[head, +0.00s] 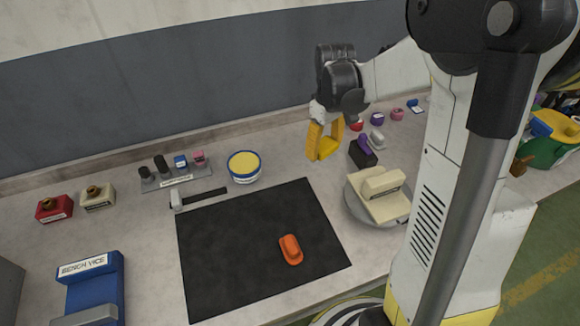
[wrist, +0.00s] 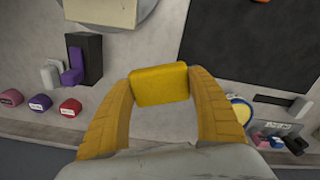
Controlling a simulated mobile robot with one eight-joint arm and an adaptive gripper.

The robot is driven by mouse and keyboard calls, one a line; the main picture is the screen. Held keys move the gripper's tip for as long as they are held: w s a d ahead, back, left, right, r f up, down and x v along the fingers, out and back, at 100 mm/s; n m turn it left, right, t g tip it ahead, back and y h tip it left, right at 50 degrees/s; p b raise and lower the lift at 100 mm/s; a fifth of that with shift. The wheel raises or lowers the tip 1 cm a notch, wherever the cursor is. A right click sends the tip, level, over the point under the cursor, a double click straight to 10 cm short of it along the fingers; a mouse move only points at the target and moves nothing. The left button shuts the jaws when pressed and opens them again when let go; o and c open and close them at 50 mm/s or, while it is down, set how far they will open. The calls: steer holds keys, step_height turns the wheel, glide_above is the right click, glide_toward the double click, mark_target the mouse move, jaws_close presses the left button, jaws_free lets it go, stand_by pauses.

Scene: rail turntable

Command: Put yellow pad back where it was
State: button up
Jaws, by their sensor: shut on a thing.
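My gripper (head: 324,142) is shut on a yellow pad (head: 328,150), held up above the worktop behind the right part of the black mat. In the wrist view the yellow pad (wrist: 160,85) sits between the tips of my gripper's yellow fingers (wrist: 160,92), which press on its two ends. Nothing is seen beneath the pad, and it appears clear of the surface. A grey round turntable (head: 357,208) carrying cream blocks (head: 385,194) is to the right and nearer; part of it is behind my arm.
A black mat (head: 230,255) bears an orange object (head: 290,249). A yellow-topped round tub (head: 244,166) stands behind it. A black block (head: 362,154), with purple and grey pieces, is right of my gripper. A blue bench vice (head: 92,285) stands at front left. Small labelled items line the back.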

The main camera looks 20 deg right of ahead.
steer(key=b, duration=0.4)
glide_above(282, 176)
step_height(282, 176, down, 7)
steer(key=shift+f+b, duration=0.7)
steer(key=shift+f, duration=1.25)
steer(key=shift+f+b, duration=0.35)
steer(key=shift+f, duration=0.1)
steer(key=o, duration=1.2)
